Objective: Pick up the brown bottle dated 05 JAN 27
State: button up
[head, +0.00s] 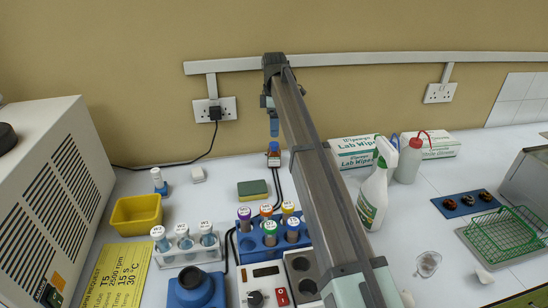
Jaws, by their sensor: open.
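My gripper (273,132) points down at the back of the bench, at the far end of my arm. It is open, with its fingertips just above a small brown bottle (274,161) with a blue cap. This bottle stands on the bench near the wall and has a pale label. The label's date is too small to read. I see the fingers nearly edge-on, so I cannot tell whether they touch the cap.
A green-yellow sponge (253,190) lies left of the bottle. A blue rack of capped tubes (247,246) stands in front, beside my arm. A yellow tray (136,214) is at left. Cables run behind the bottle.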

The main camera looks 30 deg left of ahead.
aim_at(274, 144)
notch_tip(274, 144, down, 11)
jog(key=shift+f, duration=0.1)
jog(key=c, duration=1.3)
jog(key=shift+o, duration=0.2)
jog(key=shift+r, duration=0.2)
